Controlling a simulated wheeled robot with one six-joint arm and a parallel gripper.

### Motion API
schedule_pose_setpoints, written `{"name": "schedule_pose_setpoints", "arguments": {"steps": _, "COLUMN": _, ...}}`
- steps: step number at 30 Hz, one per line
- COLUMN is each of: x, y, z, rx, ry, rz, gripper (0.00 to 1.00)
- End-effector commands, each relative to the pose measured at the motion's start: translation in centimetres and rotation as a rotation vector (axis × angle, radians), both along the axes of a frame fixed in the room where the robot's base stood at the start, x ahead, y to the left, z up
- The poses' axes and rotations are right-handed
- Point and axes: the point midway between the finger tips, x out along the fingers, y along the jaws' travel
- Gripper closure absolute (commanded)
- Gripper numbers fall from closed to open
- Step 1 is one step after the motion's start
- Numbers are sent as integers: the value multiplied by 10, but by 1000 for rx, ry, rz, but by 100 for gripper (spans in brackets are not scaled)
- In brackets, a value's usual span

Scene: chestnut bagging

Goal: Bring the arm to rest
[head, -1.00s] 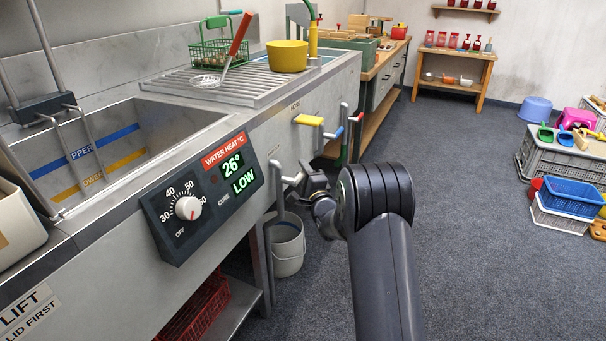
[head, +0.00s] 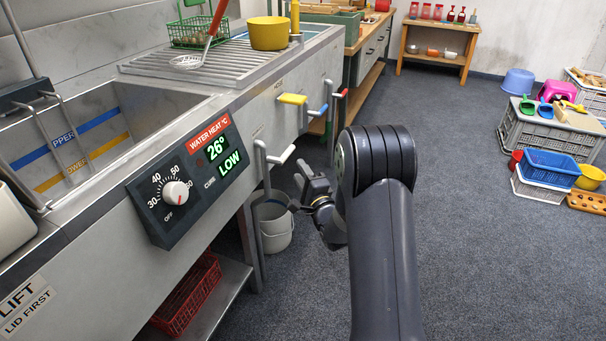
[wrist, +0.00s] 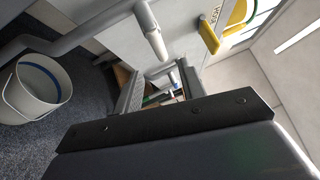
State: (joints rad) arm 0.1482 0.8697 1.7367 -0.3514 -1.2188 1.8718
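My gripper (head: 312,188) is in the middle of the head view, in front of the sink unit's front panel. It is just right of and below the white-handled lever (head: 281,155), with a small gap seen between them. In the wrist view my gripper's two fingers (wrist: 160,88) stand apart with nothing between them, and the white handle (wrist: 152,34) is beyond and above them. My arm (head: 384,240) is bent, its dark elbow rising at the picture's centre right.
The steel sink unit (head: 95,262) runs along the left, with a heater panel (head: 188,180) reading 26° LOW. Yellow (head: 292,99), blue and red handles stick out farther along. A white bucket (head: 277,232) stands below. Crates (head: 548,135) are at right. The floor between is clear.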

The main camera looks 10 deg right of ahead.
Motion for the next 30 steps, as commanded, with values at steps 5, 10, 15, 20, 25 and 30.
{"name": "schedule_pose_setpoints", "arguments": {"steps": 5, "x": -8, "y": -2, "z": -1, "rx": 0, "ry": -1, "rz": -1, "gripper": 61}}
{"name": "schedule_pose_setpoints", "arguments": {"steps": 10, "x": -8, "y": -2, "z": -1, "rx": 0, "ry": -1, "rz": 0, "gripper": 61}}
{"name": "schedule_pose_setpoints", "arguments": {"steps": 15, "x": -7, "y": -1, "z": -1, "rx": 0, "ry": -1, "rz": 0, "gripper": 61}}
{"name": "schedule_pose_setpoints", "arguments": {"steps": 20, "x": 4, "y": 1, "z": 0, "rx": -1, "ry": -2, "rz": 2, "gripper": 61}}
{"name": "schedule_pose_setpoints", "arguments": {"steps": 25, "x": 30, "y": 6, "z": 3, "rx": 0, "ry": -3, "rz": 1, "gripper": 61}}
{"name": "schedule_pose_setpoints", "arguments": {"steps": 30, "x": 57, "y": 11, "z": 7, "rx": 0, "ry": -3, "rz": 1, "gripper": 61}}
